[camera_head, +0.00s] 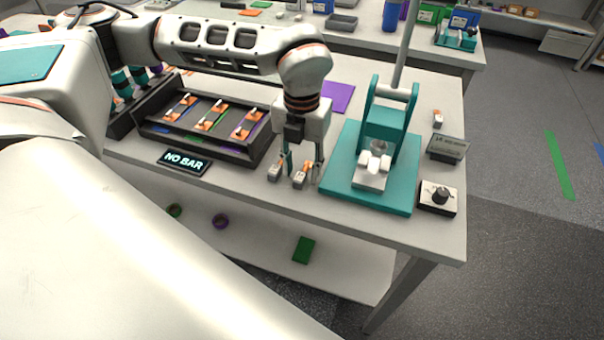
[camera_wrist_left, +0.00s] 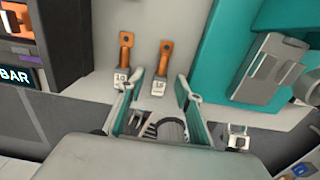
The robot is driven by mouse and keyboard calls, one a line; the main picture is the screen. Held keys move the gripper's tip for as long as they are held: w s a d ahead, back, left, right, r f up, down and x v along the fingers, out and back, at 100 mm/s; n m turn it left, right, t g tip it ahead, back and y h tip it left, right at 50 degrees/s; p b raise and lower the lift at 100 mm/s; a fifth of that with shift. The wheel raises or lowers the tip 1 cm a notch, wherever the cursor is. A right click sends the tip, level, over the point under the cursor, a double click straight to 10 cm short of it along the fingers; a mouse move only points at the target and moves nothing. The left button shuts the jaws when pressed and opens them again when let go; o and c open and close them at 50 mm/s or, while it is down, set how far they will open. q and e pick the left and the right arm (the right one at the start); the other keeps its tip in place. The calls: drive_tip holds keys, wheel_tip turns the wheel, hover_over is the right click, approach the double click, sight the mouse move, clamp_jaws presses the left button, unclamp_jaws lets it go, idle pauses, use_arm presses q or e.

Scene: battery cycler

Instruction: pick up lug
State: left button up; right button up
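Two copper lugs with pale labelled barrels lie side by side near the table's front edge. The left lug (camera_head: 275,170) reads 10 in the left wrist view (camera_wrist_left: 124,60). The right lug (camera_head: 301,178) seems to read 16 there (camera_wrist_left: 163,66). My left gripper (camera_head: 304,172) points down over them, open and empty. In the left wrist view my left gripper (camera_wrist_left: 157,85) has its fingers apart, with the right lug's barrel lined up between the tips and the left lug by the left finger. Contact cannot be told. My right gripper is out of view.
A teal press (camera_head: 372,185) stands close on the right. A dark tray (camera_head: 215,147) with copper pieces and a NO BAR sign (camera_head: 185,162) are on the left.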

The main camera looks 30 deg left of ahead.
use_arm(q)
drive_tip(key=shift+f, duration=0.4)
clamp_jaws()
drive_tip(key=shift+w+r, duration=0.1)
